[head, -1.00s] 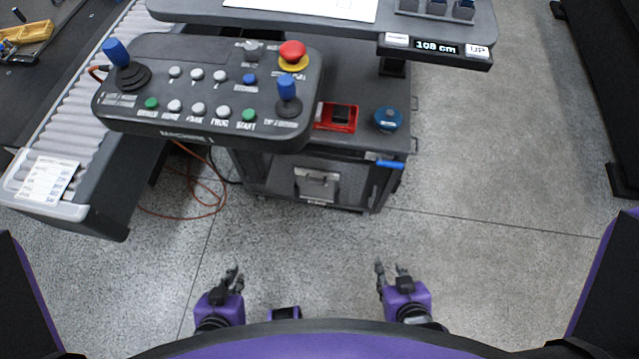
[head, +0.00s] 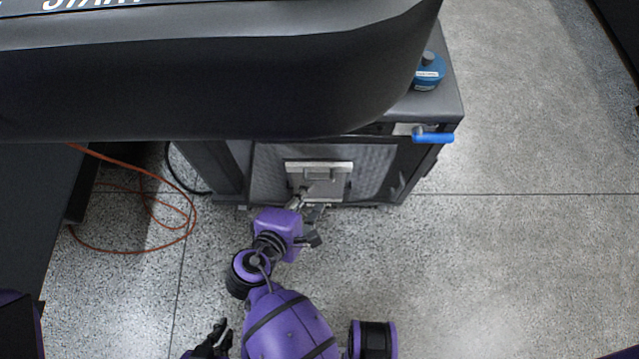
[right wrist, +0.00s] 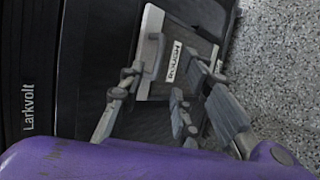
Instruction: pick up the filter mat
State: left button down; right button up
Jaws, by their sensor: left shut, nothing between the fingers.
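The filter mat (head: 330,184) appears to be the grey framed panel with a pull handle low on the dark cabinet's front. In the right wrist view the panel (right wrist: 190,45) carries a white label, with its pale handle (right wrist: 153,56) on its left part. My right gripper (head: 308,203) is in front of the panel's lower edge, partly hidden by its own wrist. In the right wrist view my right gripper (right wrist: 168,80) has its fingers apart, with nothing held. My left gripper (head: 216,338) is shut and empty at the bottom left, away from the cabinet.
The dark cabinet (head: 225,170) has a blue lever (head: 433,137) and a blue round canister (head: 428,72) at its right. A control console (head: 200,80) overhangs the cabinet. An orange cable (head: 165,240) lies on the floor at left. The floor at right is clear.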

aim_at(322, 182)
jog(key=x, duration=0.2)
jog(key=b+x, duration=0.1)
jog(key=x, duration=0.2)
jog(key=b+x, duration=0.1)
jog(key=x, duration=0.1)
jog(key=shift+w+d, duration=0.2)
jog(key=shift+d, duration=0.2)
grip_shut()
